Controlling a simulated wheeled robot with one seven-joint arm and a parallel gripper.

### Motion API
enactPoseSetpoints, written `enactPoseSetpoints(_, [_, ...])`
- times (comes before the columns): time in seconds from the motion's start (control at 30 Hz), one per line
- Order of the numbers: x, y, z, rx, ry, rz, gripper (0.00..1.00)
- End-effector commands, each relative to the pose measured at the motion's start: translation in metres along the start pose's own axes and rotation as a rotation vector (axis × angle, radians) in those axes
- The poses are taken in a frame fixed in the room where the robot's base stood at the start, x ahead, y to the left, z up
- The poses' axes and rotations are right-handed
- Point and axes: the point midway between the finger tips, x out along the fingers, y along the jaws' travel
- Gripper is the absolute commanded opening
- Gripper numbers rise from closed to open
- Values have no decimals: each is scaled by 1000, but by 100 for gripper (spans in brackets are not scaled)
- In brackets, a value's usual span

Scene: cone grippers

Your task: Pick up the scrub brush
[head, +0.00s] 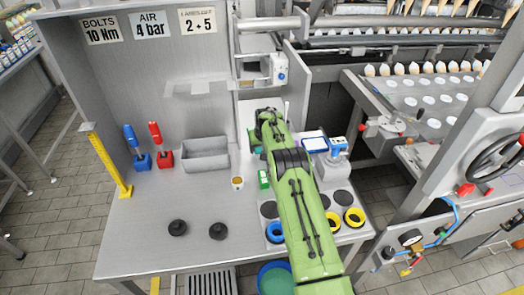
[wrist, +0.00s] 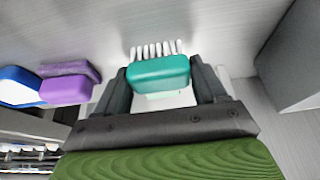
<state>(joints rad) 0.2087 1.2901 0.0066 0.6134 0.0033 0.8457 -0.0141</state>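The scrub brush, a teal block (wrist: 160,74) with a row of white bristles, shows in the middle of the wrist view. My gripper (wrist: 160,85) has one dark finger on each side of it. The fingers stand apart and look very close to the block's sides. I cannot tell whether they press on it. In the head view my green arm reaches to the back of the bench and hides the fingertips and most or all of the brush.
In the wrist view a purple sponge (wrist: 66,90) and a blue-white item (wrist: 18,88) lie left; a grey block (wrist: 295,55) stands right.

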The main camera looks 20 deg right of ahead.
Motion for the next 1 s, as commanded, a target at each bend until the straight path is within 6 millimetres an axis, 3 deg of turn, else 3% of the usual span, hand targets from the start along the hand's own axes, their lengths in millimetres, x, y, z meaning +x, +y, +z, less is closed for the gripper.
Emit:
enactPoseSetpoints(0.03, [0, 0, 0, 0, 0, 0, 48])
enactPoseSetpoints(0.13, [0, 0, 0, 0, 1, 0, 34])
enactPoseSetpoints(0.33, [-4, 0, -2, 0, 2, 0, 34])
enactPoseSetpoints(0.7, [-81, 0, -35, 0, 5, 0, 34])
enactPoseSetpoints(0.8, [-92, 0, -38, 0, 3, 0, 34])
enactPoseSetpoints(1.0, [-93, 0, -39, 0, 0, 0, 34])
